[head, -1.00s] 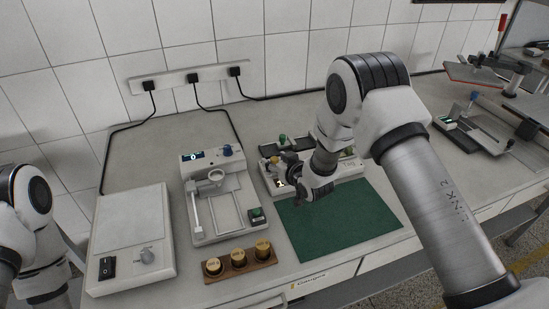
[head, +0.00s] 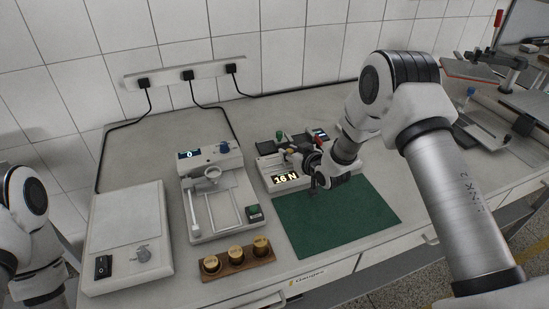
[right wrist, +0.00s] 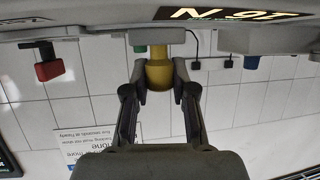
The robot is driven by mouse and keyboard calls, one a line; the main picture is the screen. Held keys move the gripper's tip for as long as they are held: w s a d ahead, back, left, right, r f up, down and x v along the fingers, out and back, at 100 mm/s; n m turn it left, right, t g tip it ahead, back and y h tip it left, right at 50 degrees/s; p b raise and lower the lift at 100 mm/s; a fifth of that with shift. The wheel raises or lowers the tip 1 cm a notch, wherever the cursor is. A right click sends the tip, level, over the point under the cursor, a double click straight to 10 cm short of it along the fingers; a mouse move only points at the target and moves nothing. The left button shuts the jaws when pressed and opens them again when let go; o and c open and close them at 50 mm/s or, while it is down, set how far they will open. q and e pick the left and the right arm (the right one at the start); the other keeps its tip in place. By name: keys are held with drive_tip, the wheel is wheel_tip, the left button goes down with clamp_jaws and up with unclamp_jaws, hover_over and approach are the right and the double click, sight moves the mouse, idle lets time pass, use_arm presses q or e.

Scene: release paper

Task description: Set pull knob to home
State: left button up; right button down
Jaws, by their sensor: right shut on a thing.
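The pull knob, a yellow-brass cylinder (right wrist: 158,70), shows between the fingertips of my right gripper (right wrist: 160,88) in the right wrist view. The fingers are shut on its two sides. In the head view my right gripper (head: 314,171) is at the front of a pale tester (head: 268,177) behind the green mat, and it hides most of the knob's area.
A green mat (head: 335,222) lies clear in front of the tester. To the left are a device with a small display (head: 213,190), a wooden block with brass weights (head: 238,268) and a white box (head: 128,225). A red knob (right wrist: 48,68) shows in the right wrist view.

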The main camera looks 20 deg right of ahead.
drive_tip(key=d, duration=0.3)
drive_tip(key=shift+w, duration=0.1)
drive_tip(key=shift+r, duration=0.1)
